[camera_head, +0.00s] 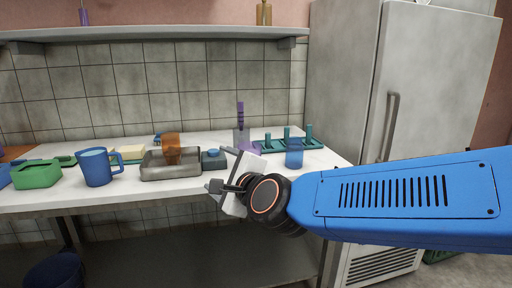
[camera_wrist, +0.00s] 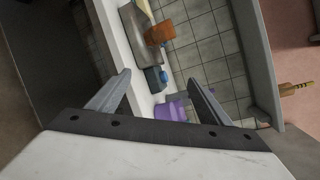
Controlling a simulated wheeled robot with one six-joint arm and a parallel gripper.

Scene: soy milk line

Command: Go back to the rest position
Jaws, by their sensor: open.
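My gripper (camera_head: 222,168) is at the end of my blue arm, at the front edge of the white counter (camera_head: 120,186). Its two fingers are spread apart with nothing between them in the head view. In the wrist view my gripper (camera_wrist: 160,85) is open, and a purple thing (camera_wrist: 172,110) shows beyond the fingers, apart from them. A translucent blue cup (camera_head: 294,155) stands on the counter to the right of my gripper. A metal tray (camera_head: 172,174) with an orange cup (camera_head: 172,146) stands to its left.
A blue jug (camera_head: 95,168) and a green container (camera_head: 37,174) stand on the left of the counter. A green rack with pegs (camera_head: 283,146) is at the back right. A grey fridge (camera_head: 410,90) stands at the right. A shelf (camera_head: 150,33) runs above.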

